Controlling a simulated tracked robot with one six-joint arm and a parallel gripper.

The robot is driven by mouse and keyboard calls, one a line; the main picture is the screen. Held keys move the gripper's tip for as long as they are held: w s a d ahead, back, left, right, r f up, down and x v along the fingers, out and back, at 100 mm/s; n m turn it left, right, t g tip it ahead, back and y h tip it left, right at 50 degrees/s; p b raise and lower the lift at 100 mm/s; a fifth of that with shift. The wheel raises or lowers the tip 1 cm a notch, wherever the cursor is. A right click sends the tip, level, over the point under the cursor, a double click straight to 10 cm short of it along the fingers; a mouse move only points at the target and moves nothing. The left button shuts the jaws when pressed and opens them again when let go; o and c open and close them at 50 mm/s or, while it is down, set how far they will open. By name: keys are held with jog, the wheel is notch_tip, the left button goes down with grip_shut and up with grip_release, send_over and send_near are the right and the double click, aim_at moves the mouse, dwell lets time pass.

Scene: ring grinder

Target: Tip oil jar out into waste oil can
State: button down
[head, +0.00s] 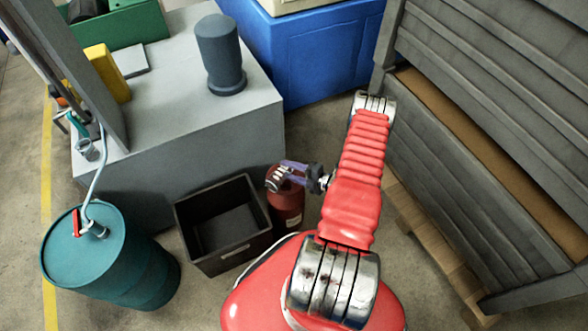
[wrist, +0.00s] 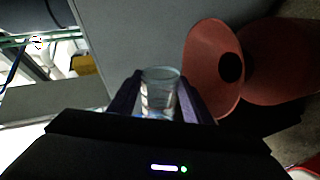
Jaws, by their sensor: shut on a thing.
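My gripper (head: 290,172) is shut on the clear oil jar (head: 277,179), just above the waste oil can (head: 287,203). In the wrist view the jar (wrist: 160,92) sits between the two dark fingers (wrist: 160,98). It looks like clear glass and its rim is at the far end. The jar appears tilted; I cannot tell whether oil is in it or leaving it. The red waste oil can (wrist: 213,70) shows to the right of the jar, its top facing left with a dark round opening. Jar and opening appear apart there.
A black open crate (head: 222,222) stands left of the can, and a teal drum (head: 105,262) further left. A grey block (head: 190,130) with a dark grey cylinder (head: 220,55) on it stands behind. Grey stacked bins (head: 480,120) close off the right side.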

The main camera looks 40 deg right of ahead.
jog(key=shift+w+a+r, duration=0.1)
jog(key=shift+w+r, duration=0.05)
jog(key=shift+r, duration=0.05)
jog(key=w+a+r+n+g+y, duration=0.1)
jog(key=w+a+r, duration=0.2)
jog(key=r, duration=0.2)
jog(key=w+a+r+n+y, duration=0.1)
jog(key=w+a+r+y, duration=0.15)
jog(key=r, duration=0.25)
jog(key=w+a+r+n+g+y, duration=0.1)
jog(key=a+r+n+g+y, duration=0.1)
jog(key=a+r, duration=0.9)
jog(key=w+a+r+n+g+y, duration=0.2)
jog(key=a+r+n, duration=0.1)
jog(key=a+r, duration=0.8)
jog(key=a, duration=0.2)
jog(key=shift+w+a+r+n+g, duration=0.2)
jog(key=shift+w+a+n+g, duration=0.05)
jog(key=shift+a+n+g, duration=0.1)
jog(key=shift+d, duration=0.1)
